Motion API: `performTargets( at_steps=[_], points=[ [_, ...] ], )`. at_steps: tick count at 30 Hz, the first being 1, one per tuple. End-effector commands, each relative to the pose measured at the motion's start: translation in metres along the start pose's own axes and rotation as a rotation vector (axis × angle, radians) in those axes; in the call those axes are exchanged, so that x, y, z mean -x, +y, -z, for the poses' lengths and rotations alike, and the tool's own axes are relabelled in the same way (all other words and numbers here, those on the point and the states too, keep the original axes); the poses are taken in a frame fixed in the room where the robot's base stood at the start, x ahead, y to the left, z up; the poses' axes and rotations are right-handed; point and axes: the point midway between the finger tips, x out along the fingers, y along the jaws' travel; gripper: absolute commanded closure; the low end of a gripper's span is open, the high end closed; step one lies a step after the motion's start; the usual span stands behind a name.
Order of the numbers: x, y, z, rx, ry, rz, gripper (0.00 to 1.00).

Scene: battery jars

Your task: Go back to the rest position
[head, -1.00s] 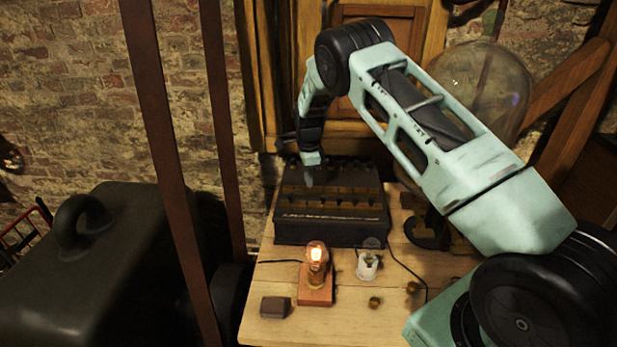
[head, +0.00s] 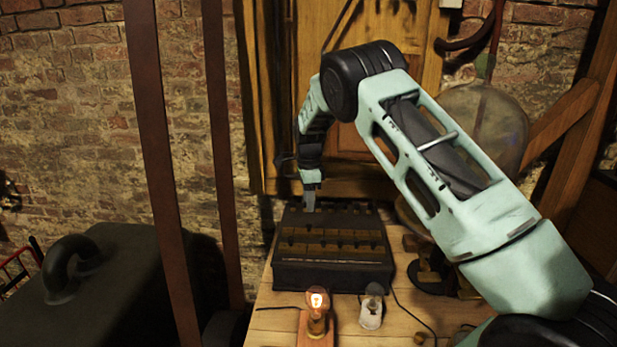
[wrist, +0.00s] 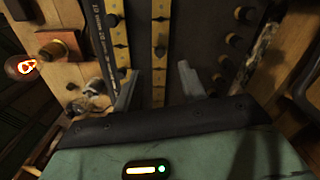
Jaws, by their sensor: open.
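My gripper (head: 309,200) hangs at the end of my bent arm, just above the back left part of the dark battery box (head: 333,276) on the wooden table. The wrist view shows my gripper (wrist: 157,88) with its two fingers apart and nothing between them. Below the fingers lies the top of the battery box (wrist: 143,30), with yellowish strips and dark round knobs. Whether the fingertips touch the box cannot be told.
A lit bulb (head: 317,303) on a wooden base and a clear glass piece on a white holder (head: 371,308) stand in front of the box. A dark rounded case (head: 110,290) stands at left. Upright brown straps (head: 160,180) cross the left. A glass globe (head: 490,125) is behind my arm.

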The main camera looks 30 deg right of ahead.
Motion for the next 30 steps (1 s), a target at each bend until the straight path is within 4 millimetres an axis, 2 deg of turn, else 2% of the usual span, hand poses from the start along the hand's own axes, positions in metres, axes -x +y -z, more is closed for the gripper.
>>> performTargets(
  at_steps=[6,12,18,23,26,29,30],
  points=[
    [0.050,-0.001,-0.001,0.002,0.000,0.005,0.58],
    [0.083,-0.001,-0.001,0.003,0.000,0.003,0.58],
    [0.097,0.000,-0.001,0.002,0.000,0.000,0.58],
    [0.098,0.000,0.000,0.002,0.000,0.000,0.58],
    [0.101,0.012,-0.013,0.068,-0.017,-0.003,0.58],
    [0.107,0.043,-0.044,0.245,-0.057,-0.008,0.58],
    [0.110,0.062,-0.060,0.348,-0.077,-0.010,0.58]
  ],
)
